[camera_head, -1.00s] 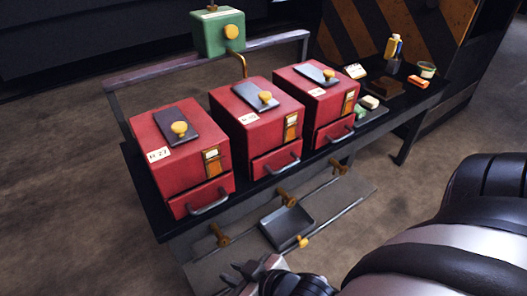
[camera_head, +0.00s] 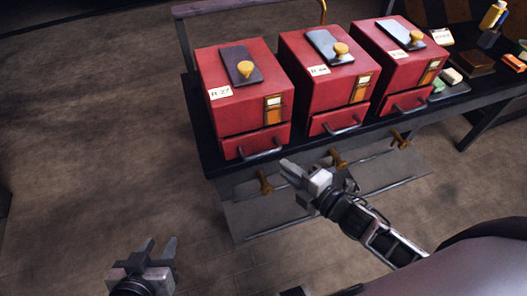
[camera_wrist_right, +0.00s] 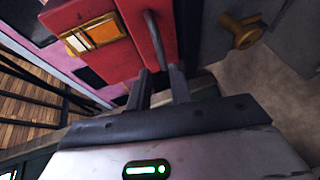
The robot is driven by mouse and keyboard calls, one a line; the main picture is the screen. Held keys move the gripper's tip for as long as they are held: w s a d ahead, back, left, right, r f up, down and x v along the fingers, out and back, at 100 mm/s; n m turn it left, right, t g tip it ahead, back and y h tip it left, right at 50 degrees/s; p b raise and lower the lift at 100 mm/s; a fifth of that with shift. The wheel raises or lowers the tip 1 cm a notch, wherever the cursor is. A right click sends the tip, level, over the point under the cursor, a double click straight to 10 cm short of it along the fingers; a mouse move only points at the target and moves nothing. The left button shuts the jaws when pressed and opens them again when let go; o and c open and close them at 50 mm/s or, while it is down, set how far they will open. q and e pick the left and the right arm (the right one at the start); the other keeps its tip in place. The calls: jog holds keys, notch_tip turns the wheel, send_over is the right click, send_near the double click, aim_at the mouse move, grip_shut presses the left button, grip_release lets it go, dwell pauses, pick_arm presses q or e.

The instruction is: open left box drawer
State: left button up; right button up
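The left box (camera_head: 240,95) is red, with a dark plate and yellow knob on top and a tag reading R-27. Its drawer (camera_head: 232,149) at the bottom front looks closed and has a grey bar handle (camera_head: 262,154). My right gripper (camera_head: 296,173) is just in front and to the right of that handle. In the right wrist view its two fingers (camera_wrist_right: 162,82) are apart, and the handle's near end (camera_wrist_right: 155,40) shows at the gap between them; contact cannot be told. My left gripper (camera_head: 155,249) is open and empty, low at the left, away from the bench.
Two similar red boxes, the middle one (camera_head: 325,85) and the right one (camera_head: 400,60), stand to the right on the dark bench. Brass knobs (camera_head: 265,182) stick out below the bench's front edge. The floor at the left is clear.

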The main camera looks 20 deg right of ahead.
aim_at(263, 152)
jog(key=x, duration=0.9)
jog(key=shift+w+a+f, duration=0.1)
jog(key=shift+w+a, duration=0.05)
jog(key=shift+w, duration=0.1)
grip_shut()
jog(key=shift+s, duration=0.1)
